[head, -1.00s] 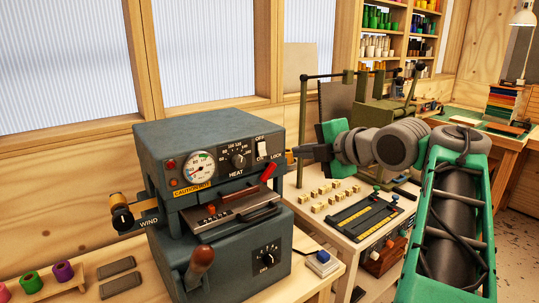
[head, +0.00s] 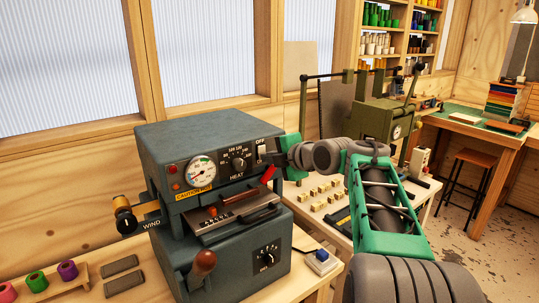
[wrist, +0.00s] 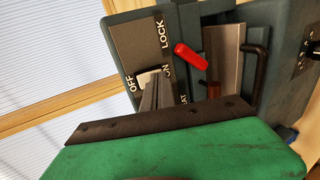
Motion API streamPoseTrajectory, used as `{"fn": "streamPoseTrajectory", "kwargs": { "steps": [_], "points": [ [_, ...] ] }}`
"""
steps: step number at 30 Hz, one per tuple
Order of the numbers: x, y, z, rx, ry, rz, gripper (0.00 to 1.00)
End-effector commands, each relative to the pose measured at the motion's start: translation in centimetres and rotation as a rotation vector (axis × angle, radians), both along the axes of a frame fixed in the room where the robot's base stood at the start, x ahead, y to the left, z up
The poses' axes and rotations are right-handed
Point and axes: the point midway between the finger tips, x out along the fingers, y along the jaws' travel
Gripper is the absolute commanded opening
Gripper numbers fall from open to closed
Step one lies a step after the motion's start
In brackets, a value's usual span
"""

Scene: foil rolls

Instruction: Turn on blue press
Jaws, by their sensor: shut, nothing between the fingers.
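The blue press (head: 205,150) stands on the bench, with a gauge, a HEAT dial and an OFF/ON rocker switch on its front. In the wrist view the white switch (wrist: 148,75) shows just beyond my gripper (wrist: 150,92), between the OFF and ON labels. My gripper is shut and empty, its tips at the switch; they look to be touching or nearly touching it. I cannot tell which way the switch is tipped.
The red LOCK lever (wrist: 190,56) is close to the right of my fingers in the wrist view. A dark green machine (head: 385,120) stands behind my arm. Small brass-coloured blocks lie on the side table.

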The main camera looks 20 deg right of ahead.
Motion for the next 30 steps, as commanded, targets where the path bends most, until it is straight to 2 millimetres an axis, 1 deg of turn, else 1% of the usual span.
{"fn": "streamPoseTrajectory", "kwargs": {
  "steps": [8, 12, 17, 18, 19, 26, 30],
  "points": [
    [0.0, 0.0, -0.1, 0.000, -0.001, 0.000, 0.00],
    [0.2, 0.0, -0.9, 0.004, -0.021, -0.001, 0.00],
    [0.6, 0.1, -2.0, 0.020, -0.086, -0.001, 0.00],
    [0.6, 0.1, -0.7, 0.021, -0.089, -0.001, 0.00],
    [0.6, 0.1, -0.5, 0.021, -0.086, -0.001, 0.00],
    [0.4, 0.0, -0.8, 0.022, -0.083, -0.001, 0.00],
    [-0.9, -0.1, -1.1, 0.019, -0.089, 0.003, 0.00]
  ]
}}
